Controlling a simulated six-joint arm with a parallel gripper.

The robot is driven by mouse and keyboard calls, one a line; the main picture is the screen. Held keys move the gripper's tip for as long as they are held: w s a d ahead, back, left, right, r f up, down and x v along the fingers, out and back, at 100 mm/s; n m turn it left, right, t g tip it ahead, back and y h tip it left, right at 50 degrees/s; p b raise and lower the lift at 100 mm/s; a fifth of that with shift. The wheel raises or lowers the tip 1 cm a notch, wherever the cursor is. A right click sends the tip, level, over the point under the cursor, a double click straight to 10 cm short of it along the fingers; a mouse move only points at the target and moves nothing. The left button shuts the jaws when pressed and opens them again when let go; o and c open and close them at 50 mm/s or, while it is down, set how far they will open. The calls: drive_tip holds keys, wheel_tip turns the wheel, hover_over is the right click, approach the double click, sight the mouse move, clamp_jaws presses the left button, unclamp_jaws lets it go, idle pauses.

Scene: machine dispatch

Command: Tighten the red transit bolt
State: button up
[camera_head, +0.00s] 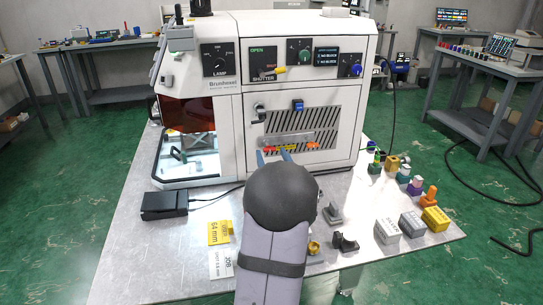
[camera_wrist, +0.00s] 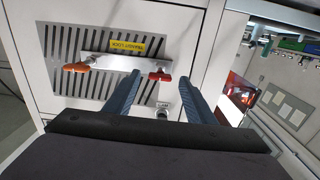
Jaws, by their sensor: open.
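The red transit bolt (camera_wrist: 160,76) has a wing-shaped red head. It sits at one end of a metal bar (camera_wrist: 106,60) on the machine's slotted panel, near the yellow transit lock label (camera_wrist: 128,47). An orange bolt (camera_wrist: 76,67) is at the bar's other end. My gripper (camera_wrist: 163,78) is open, and the red bolt shows between its two blue-grey fingertips; I cannot tell how far beyond them it is. In the head view, my gripper (camera_head: 272,154) points at the panel below the bar's left part, partly hiding it. The orange bolt (camera_head: 313,146) is clear at the right.
The white machine (camera_head: 224,128) stands on a metal table (camera_head: 130,235). A black box (camera_head: 164,205) with a cable lies at left. Yellow and white cards (camera_head: 221,264) lie in front. Grey and yellow boxes (camera_head: 411,224) and small parts stand at right.

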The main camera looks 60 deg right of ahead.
drive_tip(key=v, duration=0.6)
drive_tip(key=shift+b, duration=0.35)
drive_tip(key=shift+s+a, duration=0.1)
